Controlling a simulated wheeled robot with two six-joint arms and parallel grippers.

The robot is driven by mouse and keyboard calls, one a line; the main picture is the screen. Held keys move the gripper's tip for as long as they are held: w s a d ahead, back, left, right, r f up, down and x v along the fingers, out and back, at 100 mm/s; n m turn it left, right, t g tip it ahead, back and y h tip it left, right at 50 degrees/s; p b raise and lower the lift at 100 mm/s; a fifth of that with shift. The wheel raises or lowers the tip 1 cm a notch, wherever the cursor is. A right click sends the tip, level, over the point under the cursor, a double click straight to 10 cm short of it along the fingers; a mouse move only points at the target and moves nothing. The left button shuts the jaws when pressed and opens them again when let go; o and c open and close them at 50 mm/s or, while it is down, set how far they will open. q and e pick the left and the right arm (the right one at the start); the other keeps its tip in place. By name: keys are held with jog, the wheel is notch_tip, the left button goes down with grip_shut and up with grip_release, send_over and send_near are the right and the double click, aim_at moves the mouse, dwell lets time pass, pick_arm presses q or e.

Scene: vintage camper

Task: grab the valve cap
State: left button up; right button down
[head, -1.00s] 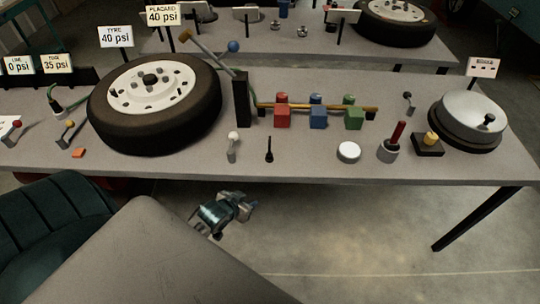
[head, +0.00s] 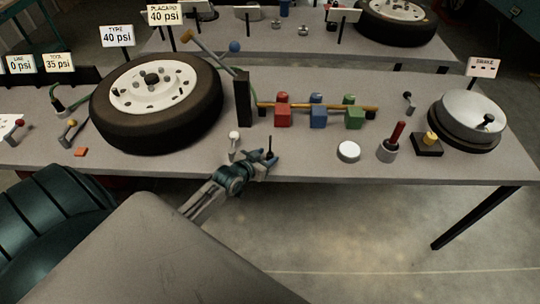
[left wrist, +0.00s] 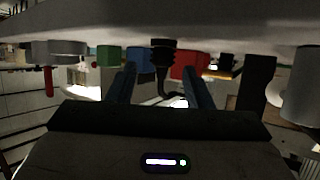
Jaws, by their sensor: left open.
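A small dark upright piece with a thin stem, which I take to be the valve cap (head: 270,146), stands near the table's front edge. My left gripper (head: 268,160) is open at that edge, its fingertips close around the foot of the piece. In the left wrist view, which looks upside down, the black ribbed piece (left wrist: 163,52) with a thin curved tail shows between the two spread fingers (left wrist: 159,80). I cannot tell whether the fingers touch it. My right gripper is not in view.
A tyre (head: 205,115) lies further left. Red (head: 283,117), blue (head: 318,117) and green (head: 353,118) blocks stand behind. A white round lid (head: 348,151) and a red-handled tool (head: 397,133) are right.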

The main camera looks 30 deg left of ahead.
aim_at(271, 153)
pick_arm(q)
jog(key=x, duration=0.3)
jog(key=shift+w+a+f, duration=0.1)
jog(key=shift+w+f, duration=0.1)
jog(key=shift+w, duration=0.05)
grip_shut()
jog(key=shift+r, duration=0.1)
